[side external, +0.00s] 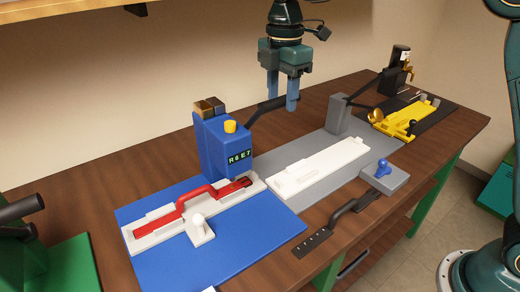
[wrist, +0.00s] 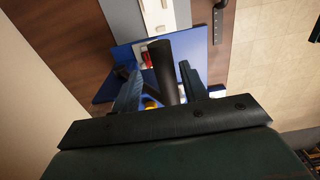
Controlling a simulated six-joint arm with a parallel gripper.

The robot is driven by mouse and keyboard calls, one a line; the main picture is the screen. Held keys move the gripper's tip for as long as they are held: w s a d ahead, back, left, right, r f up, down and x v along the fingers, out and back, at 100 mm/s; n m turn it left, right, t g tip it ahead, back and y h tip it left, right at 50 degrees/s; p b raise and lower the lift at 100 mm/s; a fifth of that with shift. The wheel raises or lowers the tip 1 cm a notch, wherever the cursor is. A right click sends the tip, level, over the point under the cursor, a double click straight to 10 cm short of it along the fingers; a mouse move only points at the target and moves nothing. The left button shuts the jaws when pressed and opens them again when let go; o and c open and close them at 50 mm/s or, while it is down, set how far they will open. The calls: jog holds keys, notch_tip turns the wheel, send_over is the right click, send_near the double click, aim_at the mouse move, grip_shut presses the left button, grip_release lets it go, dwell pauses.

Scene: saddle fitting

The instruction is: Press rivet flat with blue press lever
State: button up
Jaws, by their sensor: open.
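The blue press (side external: 222,142) stands at the back of a blue mat, with a yellow knob on top and a display on its front. Its black lever (side external: 264,109) slants up to the right. My gripper (side external: 283,92) points down at the lever's upper end, jaws apart. In the wrist view the black lever grip (wrist: 162,68) shows between the two blue fingers of my gripper (wrist: 160,85); I cannot tell whether they touch it. A red handle-shaped part (side external: 190,203) lies in a white fixture (side external: 150,234) before and under the press. I cannot make out the rivet.
A grey mat with a white fixture (side external: 318,166) and grey post (side external: 338,116) is right of the press. A black-handled tool (side external: 340,215) lies at the front edge. A yellow fixture (side external: 400,118) is far right, a green machine (side external: 60,262) at left.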

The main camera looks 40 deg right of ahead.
jog(key=shift+r, duration=2.4)
jog(key=shift+s, duration=0.1)
jog(key=shift+s+d+r, duration=0.2)
jog(key=shift+s+d, duration=0.05)
jog(key=s+d+r+m+t, duration=0.1)
jog(key=s+d+m, duration=0.35)
jog(key=s, duration=0.25)
jog(key=s+d+r+m+t, duration=0.2)
jog(key=s+d+m, duration=0.1)
jog(key=s+m, duration=0.3)
jog(key=s+d+f+m+t, duration=0.1)
jog(key=s+d+f+m, duration=0.1)
jog(key=s, duration=0.6)
jog(key=s+d+f+m+t, duration=0.1)
jog(key=s+f+m, duration=0.4)
jog(key=s, duration=0.3)
jog(key=shift+d+f+t, duration=0.3)
jog(key=shift+d+f, duration=0.1)
jog(key=shift+f, duration=0.45)
